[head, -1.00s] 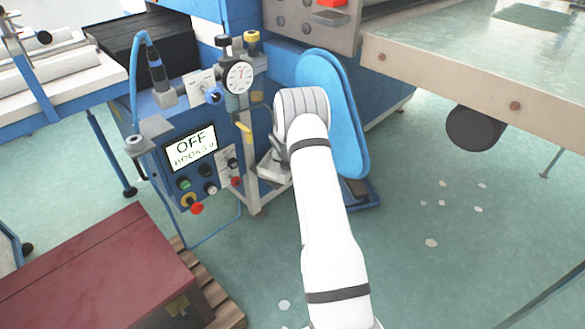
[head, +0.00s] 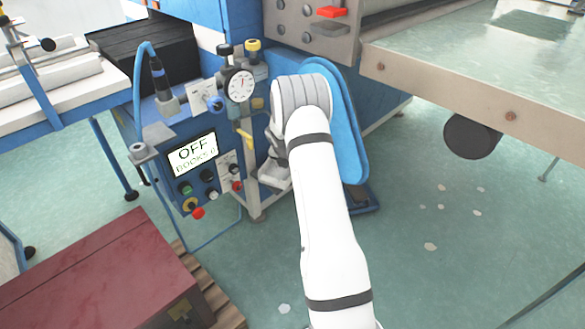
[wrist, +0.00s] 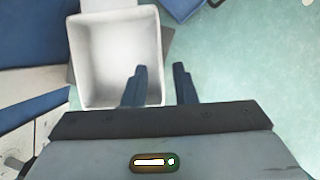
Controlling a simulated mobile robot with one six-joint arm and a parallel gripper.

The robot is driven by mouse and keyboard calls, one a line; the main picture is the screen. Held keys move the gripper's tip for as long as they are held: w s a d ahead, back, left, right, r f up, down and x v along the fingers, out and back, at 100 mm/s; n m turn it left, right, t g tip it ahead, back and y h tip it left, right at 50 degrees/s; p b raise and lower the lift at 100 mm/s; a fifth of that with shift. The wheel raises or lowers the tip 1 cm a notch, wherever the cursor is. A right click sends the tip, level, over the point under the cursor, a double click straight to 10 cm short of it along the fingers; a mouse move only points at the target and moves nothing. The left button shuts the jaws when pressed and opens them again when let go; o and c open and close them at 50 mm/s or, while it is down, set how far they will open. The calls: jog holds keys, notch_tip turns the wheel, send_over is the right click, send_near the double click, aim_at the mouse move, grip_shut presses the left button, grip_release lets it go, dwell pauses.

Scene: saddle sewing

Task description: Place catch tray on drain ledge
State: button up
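The catch tray (wrist: 100,97) is a white, open, square box at the upper left of the wrist view, seen from above and empty. My gripper (wrist: 159,72) is open. Its left finger overlaps the tray's inside, and its right finger is outside the right wall, with gaps beside that wall. A grey flat surface (wrist: 72,71) shows at the tray's edges, apparently the drain ledge under it; contact cannot be told. In the head view, a pale part of the tray (head: 273,175) shows beside the blue machine, and my arm hides the gripper.
The blue machine's control panel (head: 197,160) reads OFF, with a gauge (head: 240,85) above. A tall blue rounded panel (head: 347,130) stands just behind my arm. A dark red chest (head: 105,275) sits at lower left. A large table (head: 470,85) is at upper right.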

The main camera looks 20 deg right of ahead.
jog(key=p+v, duration=0.1)
jog(key=v, duration=0.4)
jog(key=shift+s+a+r, duration=0.1)
jog(key=shift+r, duration=0.2)
